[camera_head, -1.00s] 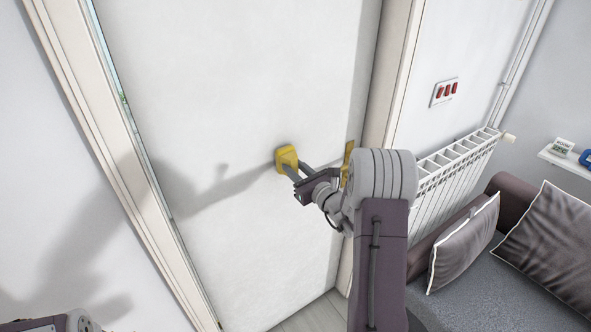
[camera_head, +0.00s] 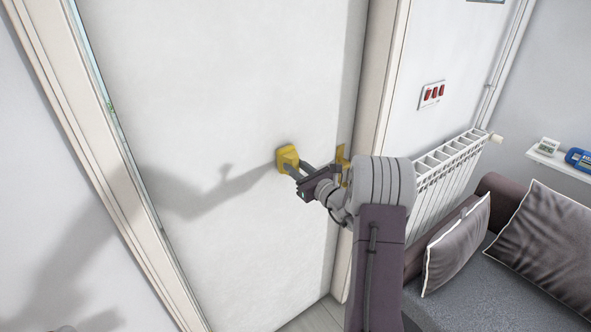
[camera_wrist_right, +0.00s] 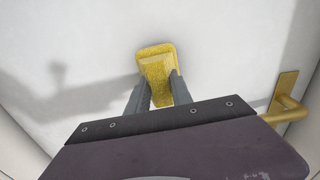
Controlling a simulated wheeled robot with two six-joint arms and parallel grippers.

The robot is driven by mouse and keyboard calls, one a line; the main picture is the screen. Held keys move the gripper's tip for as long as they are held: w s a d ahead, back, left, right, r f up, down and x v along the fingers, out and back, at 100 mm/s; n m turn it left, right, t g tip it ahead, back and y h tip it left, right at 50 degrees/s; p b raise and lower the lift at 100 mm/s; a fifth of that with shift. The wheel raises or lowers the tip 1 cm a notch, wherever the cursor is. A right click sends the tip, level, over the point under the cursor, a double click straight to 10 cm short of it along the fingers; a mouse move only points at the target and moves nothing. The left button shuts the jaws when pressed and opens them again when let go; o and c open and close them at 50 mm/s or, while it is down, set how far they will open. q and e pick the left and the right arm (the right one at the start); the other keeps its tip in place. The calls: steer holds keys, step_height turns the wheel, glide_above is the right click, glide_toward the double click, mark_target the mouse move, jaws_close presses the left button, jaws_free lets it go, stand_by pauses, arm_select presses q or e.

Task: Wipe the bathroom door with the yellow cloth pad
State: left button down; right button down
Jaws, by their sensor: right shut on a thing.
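The yellow cloth pad (camera_head: 287,158) is against the white bathroom door (camera_head: 230,90), or very close to it. My right gripper (camera_head: 291,167) is shut on the pad's block-like back. In the right wrist view, the pad (camera_wrist_right: 157,62) sits between the two grey fingers (camera_wrist_right: 158,90), its flat face toward the door (camera_wrist_right: 80,40). A brass door handle (camera_wrist_right: 286,108) shows to the right of the pad there; in the head view my right arm partly hides it. My left gripper is not in view.
A white radiator (camera_head: 447,165) stands right of the door frame (camera_head: 378,90). A grey sofa (camera_head: 490,285) with cushions (camera_head: 551,243) fills the lower right. A small shelf (camera_head: 560,162) holds a blue device (camera_head: 578,158). Red switches (camera_head: 432,94) are on the wall.

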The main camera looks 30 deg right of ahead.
steer(key=a+b, duration=0.2)
steer(key=a, duration=0.2)
steer(key=shift+s+r, duration=0.1)
steer(key=shift+s, duration=0.05)
steer(key=s, duration=0.4)
steer(key=s+b, duration=0.1)
steer(key=shift+s+d, duration=0.25)
steer(key=shift+s, duration=0.15)
